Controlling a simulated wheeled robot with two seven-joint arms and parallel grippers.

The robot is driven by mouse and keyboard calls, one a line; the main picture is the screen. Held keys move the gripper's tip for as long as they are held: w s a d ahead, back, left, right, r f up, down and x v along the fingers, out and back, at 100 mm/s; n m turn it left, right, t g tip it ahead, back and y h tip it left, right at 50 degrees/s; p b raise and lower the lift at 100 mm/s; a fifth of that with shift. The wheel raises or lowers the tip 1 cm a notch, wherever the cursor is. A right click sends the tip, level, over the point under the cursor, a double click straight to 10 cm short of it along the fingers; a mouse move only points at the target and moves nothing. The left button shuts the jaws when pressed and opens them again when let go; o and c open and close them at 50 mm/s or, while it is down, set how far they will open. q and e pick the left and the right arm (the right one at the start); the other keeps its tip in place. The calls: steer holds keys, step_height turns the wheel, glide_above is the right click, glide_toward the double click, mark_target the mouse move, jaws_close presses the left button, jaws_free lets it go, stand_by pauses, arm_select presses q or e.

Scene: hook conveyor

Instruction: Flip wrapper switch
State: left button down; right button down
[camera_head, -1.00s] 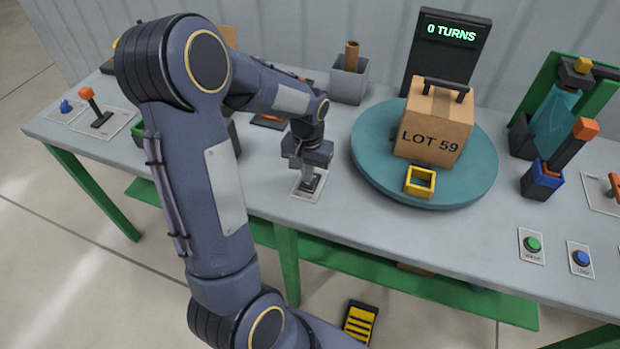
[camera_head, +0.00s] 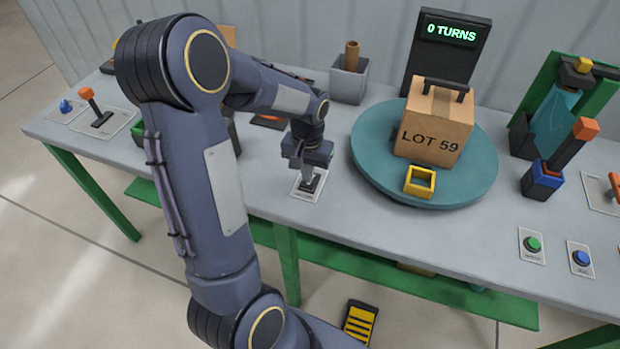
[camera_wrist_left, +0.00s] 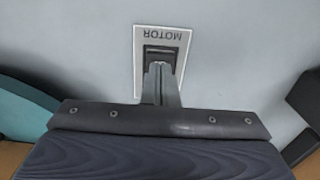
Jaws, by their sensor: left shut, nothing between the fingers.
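A dark rocker switch (camera_wrist_left: 160,52) on a pale plate (camera_wrist_left: 183,48) labelled MOTOR shows in the left wrist view. In the head view its plate (camera_head: 301,193) lies flat on the table, left of the turntable. My left gripper (camera_head: 309,179) points down at it with its fingers shut and empty. In the left wrist view the fingertips (camera_wrist_left: 159,68) overlap the near part of the rocker. I cannot tell whether they touch it, and they hide part of it. A display (camera_head: 451,29) reads 0 TURNS. My right gripper is not in view.
A teal turntable (camera_head: 370,170) carries a LOT 59 box (camera_head: 433,125) and a yellow square ring (camera_head: 420,181), close to the right of my gripper. A grey bin (camera_head: 349,82) stands behind. Green (camera_head: 533,243) and blue (camera_head: 580,257) buttons are at the front right.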

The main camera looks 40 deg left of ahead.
arm_select(q)
steer(key=shift+f+b, duration=0.7)
steer(key=shift+f, duration=0.25)
steer(key=shift+r, duration=0.1)
steer(key=shift+r+p, duration=2.85)
steer(key=shift+r, duration=0.65)
steer(key=s+d+r+m+t+h, duration=0.1)
steer(key=s+d+r+t+h, duration=0.1)
steer(key=s+d+r, duration=0.3)
steer(key=s+d+r+m+t+h, duration=0.1)
steer(key=s+d+r+t, duration=0.2)
steer(key=s+d+r, duration=0.2)
steer(key=s+d, duration=0.3)
steer(key=s, duration=0.4)
steer(key=shift+d+r+t+h, duration=0.25)
steer(key=shift+r+t+h, duration=0.05)
steer(key=shift+r+h, duration=0.1)
